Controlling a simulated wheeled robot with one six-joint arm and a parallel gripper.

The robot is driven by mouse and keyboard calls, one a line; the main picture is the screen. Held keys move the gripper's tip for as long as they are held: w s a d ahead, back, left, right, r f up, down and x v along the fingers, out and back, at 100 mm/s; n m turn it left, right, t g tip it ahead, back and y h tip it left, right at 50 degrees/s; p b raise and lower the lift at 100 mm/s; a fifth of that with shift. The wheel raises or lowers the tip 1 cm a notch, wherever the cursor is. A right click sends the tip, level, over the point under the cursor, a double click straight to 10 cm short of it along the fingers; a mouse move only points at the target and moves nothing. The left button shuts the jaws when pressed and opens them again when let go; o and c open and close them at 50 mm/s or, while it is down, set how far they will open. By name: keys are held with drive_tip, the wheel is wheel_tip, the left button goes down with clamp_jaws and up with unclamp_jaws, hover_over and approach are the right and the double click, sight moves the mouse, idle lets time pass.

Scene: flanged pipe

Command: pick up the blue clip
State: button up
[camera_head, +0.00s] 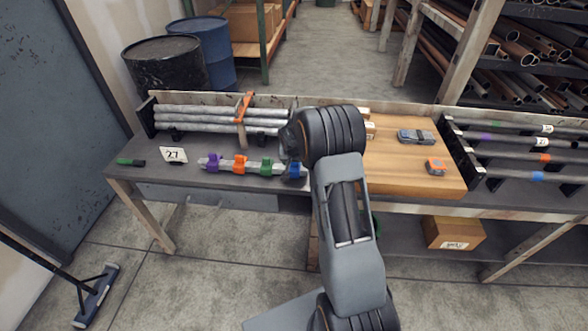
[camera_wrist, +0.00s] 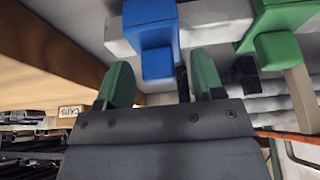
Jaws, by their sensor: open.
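The blue clip (camera_head: 296,171) sits at the right end of a grey bar on the bench, right of the green clip (camera_head: 266,166). My wrist partly hides it in the head view. In the wrist view the blue clip (camera_wrist: 152,30) is large at the top, with its square block lower down. My gripper (camera_wrist: 162,80) is open, its two green fingers apart and empty. The blue block shows between and just beyond the fingertips; I cannot tell whether they touch it. The green clip (camera_wrist: 280,35) is to the right in that view.
Orange (camera_head: 240,164) and purple clips (camera_head: 214,162) sit further left on the bar. Grey pipes (camera_head: 215,120) lie behind it under an orange clamp (camera_head: 244,108). A number 27 card (camera_head: 173,155) and a green-handled tool (camera_head: 130,162) are at left. A wooden board (camera_head: 400,165) is at right.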

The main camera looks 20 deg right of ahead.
drive_tip(key=shift+w+f, duration=0.1)
drive_tip(key=shift+f, duration=0.05)
drive_tip(key=shift+c, duration=0.3)
drive_tip(key=c, duration=0.7)
